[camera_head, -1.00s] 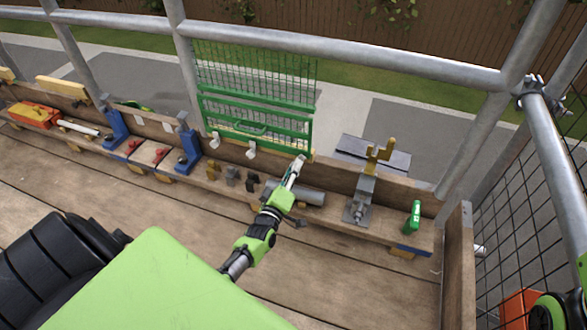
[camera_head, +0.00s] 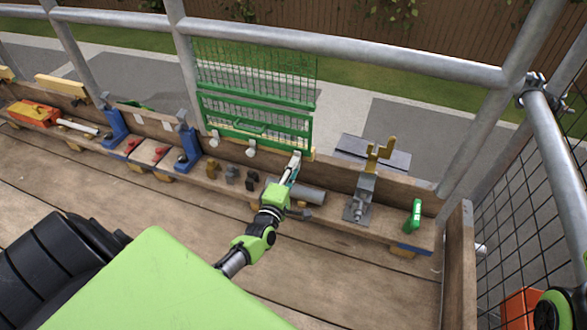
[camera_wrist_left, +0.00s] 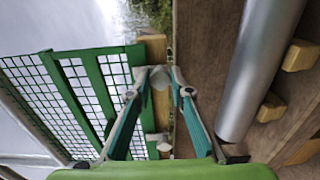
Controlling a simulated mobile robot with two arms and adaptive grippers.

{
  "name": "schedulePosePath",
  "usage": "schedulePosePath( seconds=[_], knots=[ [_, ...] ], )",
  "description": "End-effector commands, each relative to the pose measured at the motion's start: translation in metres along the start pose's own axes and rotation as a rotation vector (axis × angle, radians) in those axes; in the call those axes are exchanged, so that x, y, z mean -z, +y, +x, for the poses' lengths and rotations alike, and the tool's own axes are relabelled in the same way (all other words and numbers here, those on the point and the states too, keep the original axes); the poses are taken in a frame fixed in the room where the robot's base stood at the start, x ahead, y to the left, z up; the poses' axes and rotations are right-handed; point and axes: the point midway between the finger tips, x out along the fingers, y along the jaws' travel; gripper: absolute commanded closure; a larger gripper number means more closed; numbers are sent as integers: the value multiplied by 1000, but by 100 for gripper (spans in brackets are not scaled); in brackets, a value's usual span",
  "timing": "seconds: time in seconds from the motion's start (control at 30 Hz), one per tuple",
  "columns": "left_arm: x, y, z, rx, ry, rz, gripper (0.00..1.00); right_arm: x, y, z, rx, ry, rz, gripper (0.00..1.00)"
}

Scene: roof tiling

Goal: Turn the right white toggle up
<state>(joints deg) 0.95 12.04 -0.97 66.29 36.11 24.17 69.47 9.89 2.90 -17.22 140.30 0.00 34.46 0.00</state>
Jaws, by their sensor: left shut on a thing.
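My left gripper (camera_head: 295,159) reaches up to the plank just under the right end of the green mesh frame (camera_head: 255,133). In the left wrist view its fingers stand on both sides of the right white toggle (camera_wrist_left: 160,77) and are shut on it. In the head view this toggle is mostly hidden by the fingertips; its tilt is hard to tell. Two more white toggles, the left one (camera_head: 214,138) and the middle one (camera_head: 250,148), sit along the frame's lower edge. One of them also shows in the wrist view (camera_wrist_left: 163,146). My right gripper is out of view.
A grey pipe (camera_head: 309,195) lies on the ledge just below my left gripper. A metal clamp fixture (camera_head: 362,195) and a green lever (camera_head: 414,216) stand to the right. Small dark and brown blocks (camera_head: 232,174) sit left of the gripper. Metal railing (camera_head: 340,52) runs behind.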

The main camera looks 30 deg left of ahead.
Motion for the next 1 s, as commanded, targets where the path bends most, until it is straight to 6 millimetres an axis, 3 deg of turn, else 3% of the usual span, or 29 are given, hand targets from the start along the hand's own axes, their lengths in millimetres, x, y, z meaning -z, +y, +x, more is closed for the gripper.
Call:
schedulePosePath(
  seconds=[0.33, 0.37, 0.4, 0.43, 0.8, 1.0],
  knots=[
    [1, -1, 0, 1, 1, -4, 100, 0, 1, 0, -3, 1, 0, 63],
    [1, -1, 0, 1, 1, -4, 77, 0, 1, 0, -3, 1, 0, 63],
    [1, -1, 0, 1, 1, -4, 67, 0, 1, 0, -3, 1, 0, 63],
    [1, -1, 0, 1, 1, -4, 63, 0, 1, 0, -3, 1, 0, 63],
    [0, -1, -2, 1, 1, -3, 63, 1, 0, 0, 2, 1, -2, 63],
    [1, -2, -25, 3, 1, -4, 63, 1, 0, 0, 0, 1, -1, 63]
  ],
)
